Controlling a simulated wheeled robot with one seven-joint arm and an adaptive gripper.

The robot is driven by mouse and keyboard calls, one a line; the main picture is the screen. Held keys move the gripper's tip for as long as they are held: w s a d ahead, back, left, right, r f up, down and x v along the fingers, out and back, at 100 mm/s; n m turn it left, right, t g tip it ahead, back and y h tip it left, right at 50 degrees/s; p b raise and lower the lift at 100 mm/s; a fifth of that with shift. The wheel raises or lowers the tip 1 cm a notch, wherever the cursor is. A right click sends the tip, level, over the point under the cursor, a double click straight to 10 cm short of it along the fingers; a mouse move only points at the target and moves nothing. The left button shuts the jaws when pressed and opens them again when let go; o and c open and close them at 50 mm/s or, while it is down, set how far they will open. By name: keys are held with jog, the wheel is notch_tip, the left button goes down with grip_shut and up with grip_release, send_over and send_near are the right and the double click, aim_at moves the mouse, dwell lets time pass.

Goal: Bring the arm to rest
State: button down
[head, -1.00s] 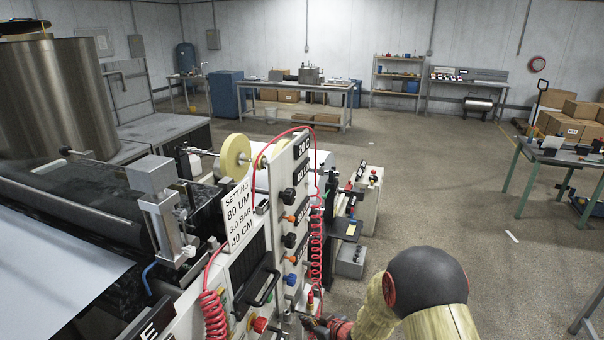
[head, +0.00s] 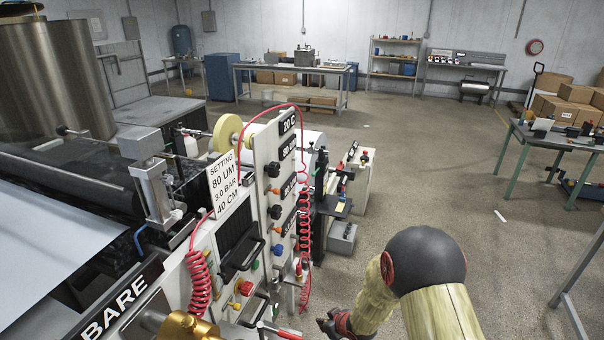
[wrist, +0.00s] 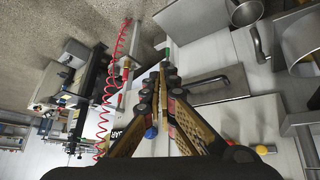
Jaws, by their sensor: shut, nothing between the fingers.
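My arm shows at the lower right of the head view, with a dark rounded joint (head: 428,258) and pale yellow links. It is bent, and its end goes down toward the picture's bottom edge beside the coating machine (head: 262,215). In the wrist view my gripper (wrist: 166,78) is shut and empty, its two fingers meeting near the middle. The machine's front panel lies beyond the fingers there, with a grey bar handle (wrist: 205,80). I cannot tell whether the fingertips touch anything.
A coiled red hose (head: 199,280) hangs on the machine's panel, and another (wrist: 106,108) is left of the fingers in the wrist view. A setting sign (head: 222,182) stands on the machine. A green-legged table (head: 515,152) is at the right. Open floor (head: 430,170) lies between.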

jog(key=s+d+r+m+g+h, duration=0.4)
jog(key=s+d+r+h, duration=0.1)
jog(key=s+d+r, duration=0.7)
jog(key=s+r+m+t+y+b, duration=0.1)
jog(key=s+r+m+t+b, duration=0.2)
jog(key=s+r, duration=1.7)
notch_tip(320, 180, up, 4)
jog(key=shift+s+a+r+b, duration=0.15)
jog(key=shift+s+b, duration=0.1)
jog(key=shift+b, duration=0.15)
